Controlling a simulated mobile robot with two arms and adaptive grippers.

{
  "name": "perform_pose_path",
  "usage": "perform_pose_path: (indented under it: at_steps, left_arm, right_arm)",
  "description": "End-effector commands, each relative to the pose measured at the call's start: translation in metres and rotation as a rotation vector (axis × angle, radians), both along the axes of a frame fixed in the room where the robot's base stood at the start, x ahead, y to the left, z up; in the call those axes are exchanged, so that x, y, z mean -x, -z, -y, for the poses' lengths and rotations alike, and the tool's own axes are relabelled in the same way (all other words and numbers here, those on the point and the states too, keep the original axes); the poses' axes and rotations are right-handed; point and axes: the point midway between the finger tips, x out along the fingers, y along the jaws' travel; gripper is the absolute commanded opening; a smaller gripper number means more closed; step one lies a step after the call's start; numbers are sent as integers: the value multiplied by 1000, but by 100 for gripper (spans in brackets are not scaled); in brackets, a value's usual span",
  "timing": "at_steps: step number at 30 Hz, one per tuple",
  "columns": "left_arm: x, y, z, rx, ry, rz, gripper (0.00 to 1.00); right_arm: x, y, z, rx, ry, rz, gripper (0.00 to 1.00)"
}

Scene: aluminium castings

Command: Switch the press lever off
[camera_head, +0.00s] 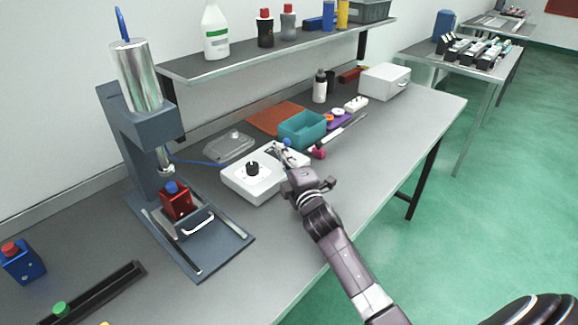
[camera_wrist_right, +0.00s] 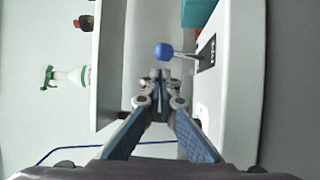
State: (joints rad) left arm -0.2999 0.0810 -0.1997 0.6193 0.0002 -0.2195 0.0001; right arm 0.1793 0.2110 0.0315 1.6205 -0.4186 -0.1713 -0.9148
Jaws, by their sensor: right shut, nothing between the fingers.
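The lever is a short metal rod with a blue ball knob (camera_head: 287,142) on the far right part of a white control box (camera_head: 240,188). The box also carries a black rotary knob (camera_head: 252,168). In the right wrist view the blue knob (camera_wrist_right: 163,51) stands just beyond the fingertips, and its rod runs right to a dark plate (camera_wrist_right: 207,54). My right gripper (camera_head: 276,150) is shut and empty beside the knob; in the wrist view its fingertips (camera_wrist_right: 160,76) appear close to the knob, with a small gap. My left gripper is not in view.
The dark blue press (camera_head: 140,130) stands left of the box, with a red block (camera_head: 177,203) in it. A teal bin (camera_head: 303,130) sits right behind the lever. A grey casting (camera_head: 229,146) lies behind the box. A shelf (camera_head: 270,52) with bottles overhangs the bench's back.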

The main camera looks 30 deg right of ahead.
Motion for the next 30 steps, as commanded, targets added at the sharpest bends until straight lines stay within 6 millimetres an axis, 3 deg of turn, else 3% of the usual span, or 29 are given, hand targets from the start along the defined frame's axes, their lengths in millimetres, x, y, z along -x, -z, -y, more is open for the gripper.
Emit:
perform_pose_path:
  at_steps: [6,12,18,30]
  left_arm:
    - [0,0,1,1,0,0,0]
    - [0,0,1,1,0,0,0]
    - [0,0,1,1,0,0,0]
    - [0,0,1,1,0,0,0]
  right_arm:
    - [45,5,-5,0,0,-2,0]
    - [71,7,-8,-2,1,0,0]
    - [81,7,-9,-1,1,1,0]
    - [81,7,-9,-1,1,1,0]
